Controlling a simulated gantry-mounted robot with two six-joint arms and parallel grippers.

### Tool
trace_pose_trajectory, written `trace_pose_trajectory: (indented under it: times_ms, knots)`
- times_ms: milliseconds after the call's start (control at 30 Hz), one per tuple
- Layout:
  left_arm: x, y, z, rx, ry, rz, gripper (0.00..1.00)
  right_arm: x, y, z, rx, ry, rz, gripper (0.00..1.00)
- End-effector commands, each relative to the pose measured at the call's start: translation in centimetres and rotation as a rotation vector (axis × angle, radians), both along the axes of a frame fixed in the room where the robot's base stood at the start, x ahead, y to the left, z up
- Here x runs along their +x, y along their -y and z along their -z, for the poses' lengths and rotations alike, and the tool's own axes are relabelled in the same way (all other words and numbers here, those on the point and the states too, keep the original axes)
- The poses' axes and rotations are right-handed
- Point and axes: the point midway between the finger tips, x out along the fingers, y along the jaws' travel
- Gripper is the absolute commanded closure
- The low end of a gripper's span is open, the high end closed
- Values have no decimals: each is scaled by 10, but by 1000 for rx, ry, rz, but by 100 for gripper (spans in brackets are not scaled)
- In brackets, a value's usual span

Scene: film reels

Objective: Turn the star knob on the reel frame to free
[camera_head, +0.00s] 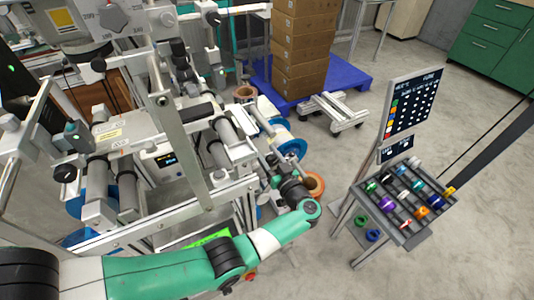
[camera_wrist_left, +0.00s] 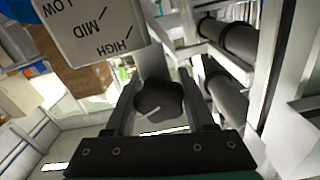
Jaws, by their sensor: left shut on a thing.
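The star knob (camera_wrist_left: 160,98) is dark, with a pale pointer line on its face, and shows in the left wrist view between my gripper's fingers. My left gripper (camera_wrist_left: 158,88) is shut on it, one finger on each side. A grey plate (camera_wrist_left: 92,32) beside the knob is marked LOW, MID and HIGH; no "free" mark is readable. In the head view my left gripper (camera_head: 272,177) reaches the right side of the reel frame (camera_head: 185,203), and the knob is hidden there. My right gripper is not in view.
A slanted rack (camera_head: 407,202) with several coloured spools and a dark board (camera_head: 416,103) stands to the right. Cardboard boxes (camera_head: 303,45) sit on a blue pallet (camera_head: 345,72) behind. Metal rollers (camera_wrist_left: 228,42) lie close to the gripper. The floor beyond the rack is clear.

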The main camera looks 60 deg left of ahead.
Motion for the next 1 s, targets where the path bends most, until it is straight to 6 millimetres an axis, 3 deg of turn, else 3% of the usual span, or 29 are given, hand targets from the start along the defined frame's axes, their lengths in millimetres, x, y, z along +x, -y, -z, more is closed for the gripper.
trace_pose_trajectory:
  times_ms: [33, 133, 167, 333, 600, 900, 933, 1000]
  knots:
    - [0, 0, 0, 0, 0, 0, 80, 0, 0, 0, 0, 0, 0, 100]
    - [0, 0, 0, 0, 0, 0, 98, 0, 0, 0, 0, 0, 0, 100]
    - [0, 0, 0, 0, 0, 0, 100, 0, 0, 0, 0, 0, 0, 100]
    - [0, 0, -1, -2, 67, 0, 100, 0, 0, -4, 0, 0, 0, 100]
    - [-1, 0, 0, -9, 346, 0, 100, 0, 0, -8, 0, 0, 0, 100]
    - [-1, 0, 0, -10, 374, 0, 100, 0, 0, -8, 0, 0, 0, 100]
    - [-1, 0, 0, -10, 374, 0, 44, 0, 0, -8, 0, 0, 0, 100]
    - [-1, 0, 0, -10, 373, 0, 31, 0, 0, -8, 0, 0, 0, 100]
